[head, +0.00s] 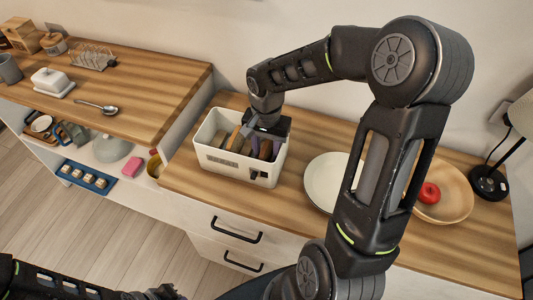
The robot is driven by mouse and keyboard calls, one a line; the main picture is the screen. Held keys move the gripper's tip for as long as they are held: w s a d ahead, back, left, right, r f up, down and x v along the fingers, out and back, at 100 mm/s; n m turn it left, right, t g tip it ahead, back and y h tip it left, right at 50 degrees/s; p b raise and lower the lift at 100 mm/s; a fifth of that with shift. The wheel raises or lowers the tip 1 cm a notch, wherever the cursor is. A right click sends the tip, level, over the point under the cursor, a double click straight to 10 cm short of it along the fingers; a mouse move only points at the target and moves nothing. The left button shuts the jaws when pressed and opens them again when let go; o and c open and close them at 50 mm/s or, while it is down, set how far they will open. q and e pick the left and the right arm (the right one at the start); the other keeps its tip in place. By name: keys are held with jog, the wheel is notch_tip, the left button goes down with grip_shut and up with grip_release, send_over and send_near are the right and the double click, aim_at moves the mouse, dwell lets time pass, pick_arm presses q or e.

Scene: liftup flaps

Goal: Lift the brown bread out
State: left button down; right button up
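A cream toaster-like box (228,168) with an open top and a small dark lever on its front stands on the wooden counter. Brown bread slices show in its top, one at the left (235,138) and one at the right (265,150), close under my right gripper. My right gripper (265,138) reaches down into the right part of the box. Its fingertips are partly hidden by the box and bread, so I cannot tell whether it grips a slice. My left gripper (155,292) is at the bottom edge, dark and mostly cut off.
A white plate (322,180) lies right of the box, partly behind my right arm. A wooden bowl (455,200) with a red apple (429,193) and a black lamp (489,182) stand farther right. The raised shelf (150,95) at left holds a toast rack (93,57), butter dish (52,82) and spoon (97,107).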

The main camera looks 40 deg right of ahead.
grip_shut()
dwell(0.5)
notch_tip(320, 180, up, 10)
jog(key=shift+b, duration=0.45)
